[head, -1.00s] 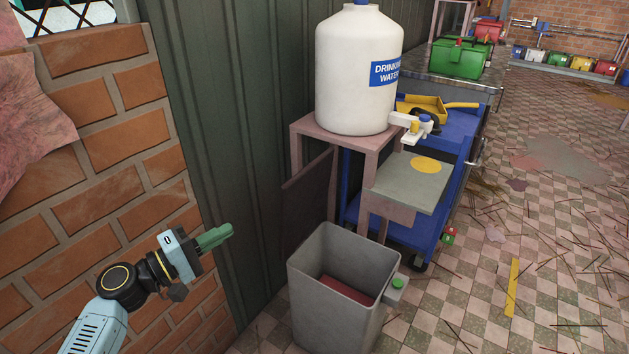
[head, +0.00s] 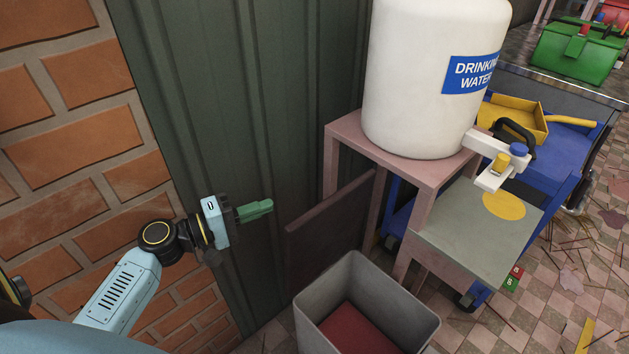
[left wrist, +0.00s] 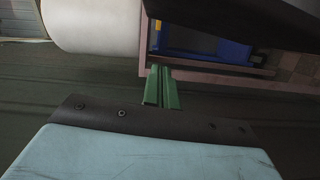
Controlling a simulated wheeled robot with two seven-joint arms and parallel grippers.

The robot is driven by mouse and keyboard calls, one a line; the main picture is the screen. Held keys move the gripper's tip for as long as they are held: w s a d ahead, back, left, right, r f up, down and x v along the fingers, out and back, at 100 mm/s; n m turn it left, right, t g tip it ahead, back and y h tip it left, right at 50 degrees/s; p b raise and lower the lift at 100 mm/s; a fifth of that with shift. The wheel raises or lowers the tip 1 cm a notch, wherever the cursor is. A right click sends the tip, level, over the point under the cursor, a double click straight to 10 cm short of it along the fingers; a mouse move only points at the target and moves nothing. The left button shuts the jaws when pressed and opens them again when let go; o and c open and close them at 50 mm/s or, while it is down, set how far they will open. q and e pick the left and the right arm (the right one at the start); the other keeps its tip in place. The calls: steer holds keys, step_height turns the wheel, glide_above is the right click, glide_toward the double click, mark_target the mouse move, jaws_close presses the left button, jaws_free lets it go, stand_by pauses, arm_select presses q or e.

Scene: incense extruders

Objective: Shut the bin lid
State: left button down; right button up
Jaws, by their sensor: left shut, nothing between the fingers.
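The grey bin (head: 418,322) stands open at the bottom of the head view, with a dull red surface inside. Its dark brown lid (head: 328,222) stands raised on the bin's back left side, near the green wall. My left gripper (head: 256,210), with green fingers, is shut and empty. It is in the air left of the lid, pointing towards it, with a gap between in the picture. Its fingers also show in the left wrist view (left wrist: 162,88). A dark shape fills the upper right there; I cannot tell whether it is the lid. My right gripper is not in view.
A white drinking water tank (head: 425,80) sits on a pink stand (head: 345,150) behind the bin. A grey step with a yellow disc (head: 503,205) and a blue cart (head: 545,150) are to the right. A green corrugated wall (head: 240,110) and brick wall (head: 60,130) bound the left.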

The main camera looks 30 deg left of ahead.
mark_target(315, 206)
arm_select(q)
steer(key=w+d, duration=0.6)
steer(key=d, duration=0.3)
steer(key=shift+w+f, duration=0.2)
steer(key=shift+f, duration=0.1)
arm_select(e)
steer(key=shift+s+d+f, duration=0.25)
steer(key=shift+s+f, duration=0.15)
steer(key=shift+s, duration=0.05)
arm_select(q)
steer(key=shift+d, duration=0.15)
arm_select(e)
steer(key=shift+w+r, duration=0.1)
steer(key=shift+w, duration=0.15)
